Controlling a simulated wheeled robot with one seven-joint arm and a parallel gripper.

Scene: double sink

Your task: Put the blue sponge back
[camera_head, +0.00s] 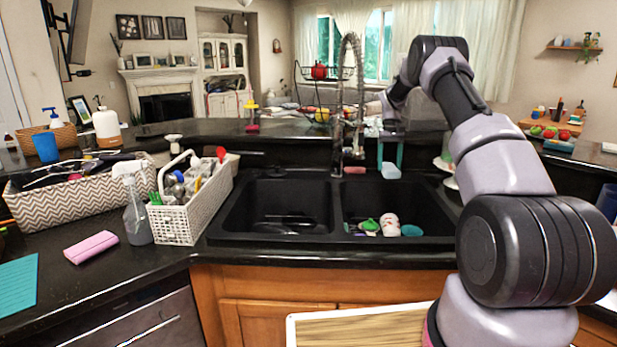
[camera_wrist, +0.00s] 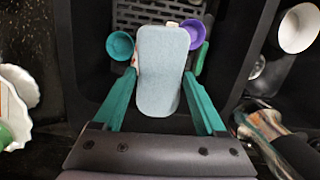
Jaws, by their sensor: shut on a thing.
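The light blue sponge (camera_head: 391,172) is held between the teal fingers of my gripper (camera_head: 390,160), at the back edge of the right sink basin. In the wrist view the sponge (camera_wrist: 161,85) is a pale blue rounded block. My gripper (camera_wrist: 160,76) has a finger on each side of it, shut on it. The sponge hangs above the sink area, and how far its lower end is from the ledge I cannot tell. A pink sponge (camera_head: 354,170) lies on the ledge behind the sink, just left of the blue one.
The right basin (camera_head: 350,210) holds several dishes, including a teal cup (camera_wrist: 120,45) and a purple cup (camera_wrist: 193,33). The tall spring faucet (camera_head: 338,110) stands left of my gripper. A white caddy (camera_head: 190,215) and pink block (camera_head: 91,247) are on the left counter.

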